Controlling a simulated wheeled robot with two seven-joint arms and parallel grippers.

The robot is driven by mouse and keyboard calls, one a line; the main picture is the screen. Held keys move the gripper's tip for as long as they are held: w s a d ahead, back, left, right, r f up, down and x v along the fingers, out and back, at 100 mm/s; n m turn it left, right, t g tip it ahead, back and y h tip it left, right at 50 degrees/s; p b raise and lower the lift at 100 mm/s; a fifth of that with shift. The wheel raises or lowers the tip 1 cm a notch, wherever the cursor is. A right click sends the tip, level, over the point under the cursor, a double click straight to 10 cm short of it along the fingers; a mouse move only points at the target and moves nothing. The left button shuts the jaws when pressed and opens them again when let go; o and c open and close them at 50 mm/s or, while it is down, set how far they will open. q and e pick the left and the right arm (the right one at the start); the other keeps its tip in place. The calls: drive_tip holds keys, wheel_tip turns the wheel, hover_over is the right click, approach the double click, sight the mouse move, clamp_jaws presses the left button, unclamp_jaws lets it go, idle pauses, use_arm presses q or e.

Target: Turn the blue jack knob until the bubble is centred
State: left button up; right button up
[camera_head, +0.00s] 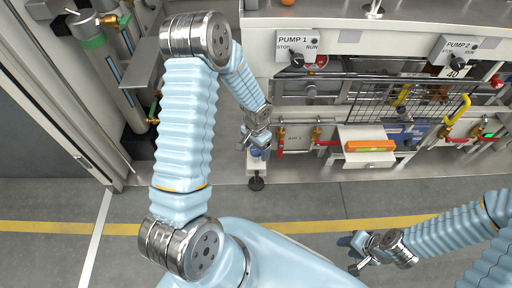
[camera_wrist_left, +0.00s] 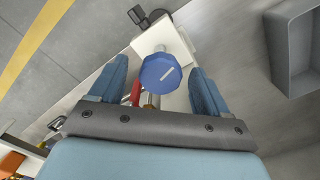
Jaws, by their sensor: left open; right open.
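My right gripper (camera_head: 362,254) is open and empty, low over the floor.
Below the knob is a white bracket (camera_head: 258,168) with a black foot (camera_head: 256,184). Red-handled valves (camera_head: 280,143) and a wire mesh guard (camera_head: 385,98) are to the right. A grey tray (camera_wrist_left: 293,47) shows in the wrist view. The floor (camera_head: 300,205) in front is clear.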

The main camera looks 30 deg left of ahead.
use_arm(q)
drive_tip(key=shift+w+a+r+p, duration=0.1)
drive_tip(key=shift+w+r+p, duration=0.15)
drive_tip(key=shift+r, duration=0.35)
drive_tip(key=shift+w+r+p, duration=0.1)
drive_tip(key=shift+r+p, duration=0.15)
drive_tip(key=shift+r, duration=0.3)
drive_tip(key=shift+r, duration=0.15)
drive_tip(key=shift+r+p, duration=2)
drive_tip(key=shift+r, duration=0.95)
drive_tip(key=shift+f, duration=0.1)
drive_tip(key=shift+c, duration=0.4)
